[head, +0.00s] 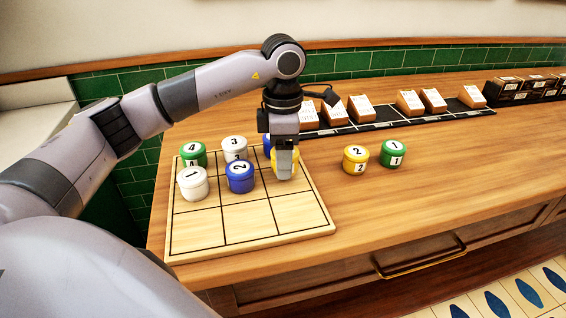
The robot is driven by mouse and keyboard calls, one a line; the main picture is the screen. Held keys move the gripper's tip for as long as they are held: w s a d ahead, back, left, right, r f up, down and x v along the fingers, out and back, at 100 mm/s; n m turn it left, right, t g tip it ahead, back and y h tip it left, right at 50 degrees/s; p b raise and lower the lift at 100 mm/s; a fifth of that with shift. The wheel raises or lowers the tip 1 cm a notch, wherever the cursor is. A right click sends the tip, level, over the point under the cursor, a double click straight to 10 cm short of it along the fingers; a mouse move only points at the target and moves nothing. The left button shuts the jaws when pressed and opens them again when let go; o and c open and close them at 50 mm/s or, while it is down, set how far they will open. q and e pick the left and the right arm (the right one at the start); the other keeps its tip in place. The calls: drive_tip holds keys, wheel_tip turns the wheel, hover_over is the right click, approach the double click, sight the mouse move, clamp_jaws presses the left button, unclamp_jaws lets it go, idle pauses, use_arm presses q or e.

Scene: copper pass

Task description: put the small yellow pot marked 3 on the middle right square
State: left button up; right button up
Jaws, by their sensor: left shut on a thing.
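The yellow pot (293,157) is between the fingers of my left gripper (286,171), which points straight down and is shut on it. The fingers and wrist cover much of the pot, and its number is hidden. The pot is at the middle right square of the wooden board (248,242), just in front of a blue pot (267,143) in the back right area, mostly hidden by my gripper. I cannot tell whether the yellow pot touches the board. My right gripper is not in view.
On the board stand a green pot 4 (193,154), white pot 3 (234,148), white pot 1 (192,183) and blue pot 2 (239,177). The front row is empty. A yellow pot 2 (355,159) and green pot 1 (392,154) stand right of the board.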

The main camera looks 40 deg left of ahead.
use_arm(q)
wheel_tip(320, 180, down, 2)
drive_tip(key=shift+f, duration=0.1)
drive_tip(key=shift+f, duration=0.15)
drive_tip(key=o, duration=1.1)
drive_tip(key=shift+o, duration=0.2)
drive_tip(key=shift+r, duration=0.2)
